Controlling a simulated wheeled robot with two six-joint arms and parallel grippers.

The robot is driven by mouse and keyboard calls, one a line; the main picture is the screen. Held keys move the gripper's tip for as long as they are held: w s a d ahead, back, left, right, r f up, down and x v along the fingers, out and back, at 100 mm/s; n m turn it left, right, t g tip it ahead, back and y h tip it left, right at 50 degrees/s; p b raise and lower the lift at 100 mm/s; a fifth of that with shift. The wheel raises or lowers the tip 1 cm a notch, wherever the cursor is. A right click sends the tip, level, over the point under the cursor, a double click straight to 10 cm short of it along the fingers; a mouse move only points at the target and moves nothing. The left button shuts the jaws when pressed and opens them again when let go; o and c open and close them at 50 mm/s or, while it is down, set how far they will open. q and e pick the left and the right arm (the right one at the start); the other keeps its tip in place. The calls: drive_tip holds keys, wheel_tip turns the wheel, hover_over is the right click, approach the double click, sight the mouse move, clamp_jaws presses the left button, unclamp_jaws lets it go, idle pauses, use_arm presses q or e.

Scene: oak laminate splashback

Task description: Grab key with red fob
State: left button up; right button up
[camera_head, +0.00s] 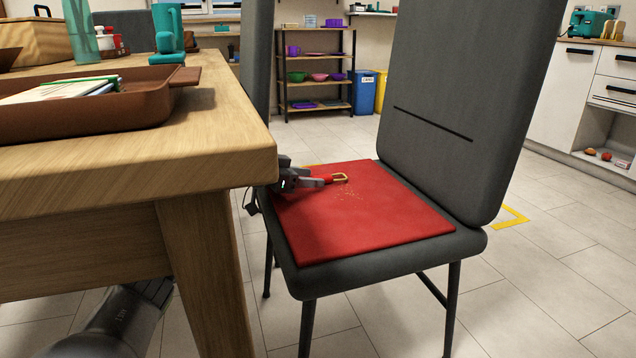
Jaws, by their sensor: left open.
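The key with the red fob (340,178) lies on the red seat pad (390,235) of the grey chair, towards its rear left. Its gold-coloured part points right, and its small red part is at the left, hard to tell from the pad. My left gripper (320,183) is low over the pad's left side, just left of the key, with its fingers pointing right towards it. It is open. The fingertips are close to the red part; whether they touch or straddle it I cannot tell. The table corner hides part of the arm behind. My right gripper is not in view.
The wooden table's corner (235,160) and leg (205,270) stand close left of the chair. The tall grey chair back (455,100) rises behind the pad. Pale crumbs (350,194) lie near the key. A brown tray (100,115) sits on the table. Tiled floor (560,270) is open at right.

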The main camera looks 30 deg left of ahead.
use_arm(q)
drive_tip(key=c, duration=1.1)
drive_tip(key=shift+r, duration=0.1)
drive_tip(key=shift+r+p, duration=0.7)
drive_tip(key=shift+p, duration=0.1)
drive_tip(key=shift+s+a, duration=0.2)
drive_tip(key=shift+s, duration=0.05)
drive_tip(key=s+a, duration=0.1)
drive_tip(key=s, duration=0.1)
drive_tip(key=s+a+b, duration=0.1)
drive_tip(key=s+a, duration=0.1)
drive_tip(key=s, duration=0.1)
drive_tip(key=s+a+b, duration=0.1)
drive_tip(key=s, duration=0.2)
drive_tip(key=shift+a+f, duration=0.15)
drive_tip(key=shift+f, duration=0.1)
drive_tip(key=s+a, duration=0.4)
drive_tip(key=s, duration=0.3)
drive_tip(key=shift+r, duration=0.2)
